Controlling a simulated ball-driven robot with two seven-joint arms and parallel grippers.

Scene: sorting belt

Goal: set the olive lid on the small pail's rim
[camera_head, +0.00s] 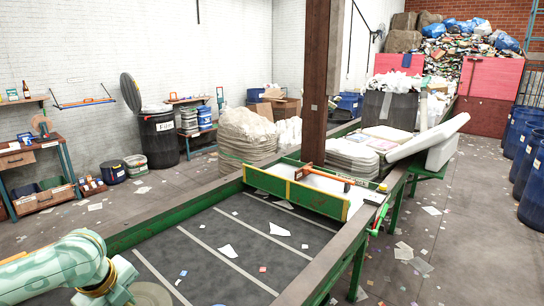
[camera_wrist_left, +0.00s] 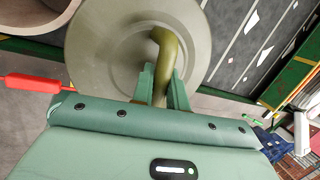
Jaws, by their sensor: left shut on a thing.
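The olive lid (camera_wrist_left: 105,45) is a round grey-green disc with a bent olive handle (camera_wrist_left: 166,45). My left gripper (camera_wrist_left: 162,80) is shut on that handle in the left wrist view, with a finger on each side. The lid's edge (camera_head: 152,294) also shows at the bottom left of the head view, beside my left arm. A round container with a tan rim (camera_wrist_left: 55,22) is cut off at the top left corner of the wrist view, beside the lid. I cannot tell whether it is the small pail. My right gripper is not in view.
The dark belt (camera_head: 235,245) lies beyond the lid, with paper scraps (camera_head: 228,251) on it and a green-edged frame around it. A yellow-green barrier (camera_head: 300,197) crosses its far end. A red handle (camera_wrist_left: 35,82) sticks out at the left of the wrist view.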

